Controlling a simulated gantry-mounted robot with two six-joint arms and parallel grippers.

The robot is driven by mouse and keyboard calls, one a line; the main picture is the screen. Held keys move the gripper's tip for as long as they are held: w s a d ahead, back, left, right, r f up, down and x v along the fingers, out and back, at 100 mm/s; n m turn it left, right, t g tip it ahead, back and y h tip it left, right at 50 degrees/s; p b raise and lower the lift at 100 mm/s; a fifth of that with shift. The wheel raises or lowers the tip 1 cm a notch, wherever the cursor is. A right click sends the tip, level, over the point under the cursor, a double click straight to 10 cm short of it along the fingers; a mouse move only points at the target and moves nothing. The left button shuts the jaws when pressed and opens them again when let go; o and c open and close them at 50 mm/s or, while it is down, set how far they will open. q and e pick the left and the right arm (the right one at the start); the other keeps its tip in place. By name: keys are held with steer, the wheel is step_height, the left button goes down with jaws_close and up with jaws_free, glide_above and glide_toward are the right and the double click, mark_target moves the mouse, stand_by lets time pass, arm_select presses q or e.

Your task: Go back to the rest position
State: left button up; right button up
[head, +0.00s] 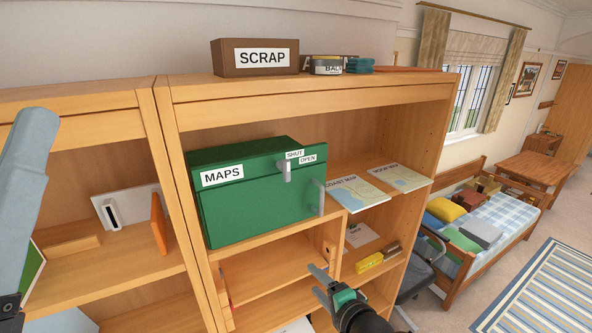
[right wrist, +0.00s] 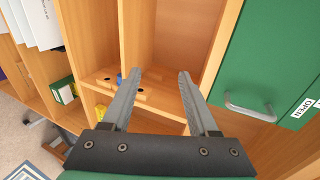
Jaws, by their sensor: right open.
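My right gripper (head: 322,283) is in front of the lower part of the bookcase, below the green MAPS box (head: 255,200). In the right wrist view its two fingers (right wrist: 162,85) stand apart with nothing between them. The green box shows there at the right with its metal handle (right wrist: 252,108), apart from the fingers. Its front carries a latch (head: 285,171) beside SHUT and OPEN labels, and the box looks closed. At the left of the head view a pale link of my left arm shows; its gripper is out of view.
The wooden bookcase (head: 300,95) fills the middle. Coast map (head: 357,191) and another map (head: 398,178) lie on a shelf right of the box. A brown SCRAP box (head: 255,58) and tins (head: 326,66) stand on top. Open floor (head: 470,305) lies at the right.

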steer(key=s+d+r+n+t, duration=0.1)
steer(key=s+d+r+t, duration=0.15)
steer(key=r, duration=0.65)
steer(key=s+d+r+n+t+h, duration=0.1)
steer(key=s+d+r+n+t, duration=0.15)
steer(key=r, duration=0.65)
steer(key=s+d+r+n+t, duration=0.1)
steer(key=s+d+r+t, duration=0.15)
steer(key=r, duration=0.65)
steer(key=s+d+r+n+t+h, duration=0.1)
steer(key=s+d+r+n+t, duration=0.1)
steer(key=s+r, duration=0.5)
steer(key=s+d+r+n+t+h, duration=0.1)
steer(key=s+d+r+n+t, duration=0.2)
steer(key=s+r+n+t, duration=0.2)
steer(key=shift+s+r+n+h, duration=0.4)
steer(key=shift+s+r+n, duration=0.7)
steer(key=shift+s, duration=1.05)
